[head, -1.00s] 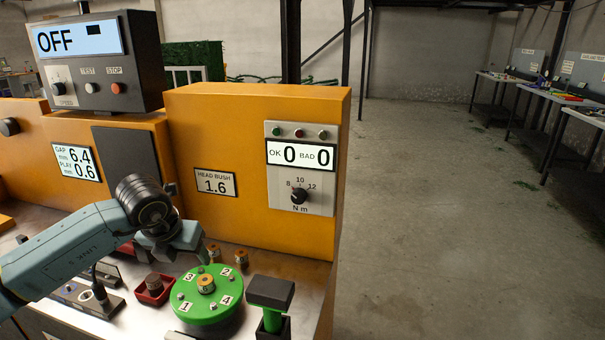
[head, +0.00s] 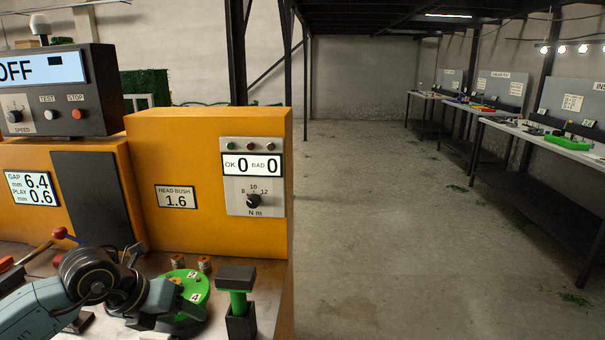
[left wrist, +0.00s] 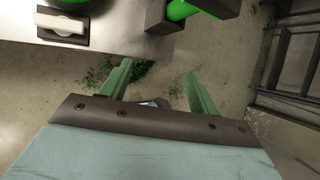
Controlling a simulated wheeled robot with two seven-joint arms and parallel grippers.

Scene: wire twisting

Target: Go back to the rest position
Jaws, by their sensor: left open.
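My left arm comes in at the lower left of the head view, with the left gripper (head: 160,297) in front of the green round plate (head: 192,284), hiding part of it. In the left wrist view the two pale green fingers of the left gripper (left wrist: 158,90) stand apart with nothing between them. Beyond them are the concrete floor and some green scraps. My right gripper is in neither view.
A green-handled tool with a dark top (head: 235,277) stands in a black holder by the bench's right end. The orange machine housing (head: 206,137) rises behind. Open floor (head: 370,220) lies right, with workbenches (head: 538,134) farther off.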

